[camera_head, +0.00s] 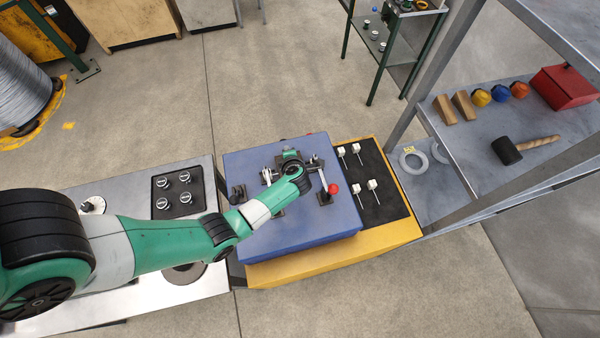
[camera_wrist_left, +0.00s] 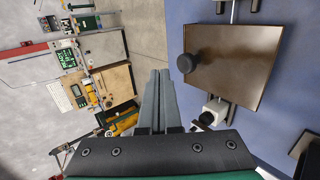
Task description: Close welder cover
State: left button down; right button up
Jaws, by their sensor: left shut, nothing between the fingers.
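The welder is a blue box (camera_head: 315,225) on a yellow-edged bench, with metal fittings on its top. In the left wrist view, a brown tinted panel that looks like its cover (camera_wrist_left: 235,65) lies to the right of my fingers. It has a round black knob (camera_wrist_left: 187,63) near its left edge. I cannot clearly make out the panel in the head view, where my arm hides part of the fittings. My left gripper (camera_head: 290,157) is over the welder top. Its fingers (camera_wrist_left: 160,75) are shut and empty, beside the panel. My right gripper is not in view.
A lever with a red ball (camera_head: 333,188) stands on the welder's right side. A black mat (camera_head: 378,205) with several white-headed pins lies right of it. A dark tray (camera_head: 178,191) with several round pieces is at left. A grey shelf (camera_head: 530,160) stands at right.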

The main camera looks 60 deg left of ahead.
pick_arm(q)
jog(key=shift+f+x, duration=0.3)
jog(key=shift+x, duration=1.25)
jog(key=shift+s+d, duration=0.15)
notch_tip(320, 180, up, 5)
jog(key=p, duration=0.5)
jog(key=shift+s+f, duration=0.1)
notch_tip(320, 180, up, 9)
jog(key=p, duration=0.3)
jog(key=shift+s+a+p, duration=0.2)
jog(key=shift+a+p, duration=0.05)
jog(key=shift+p, duration=0.1)
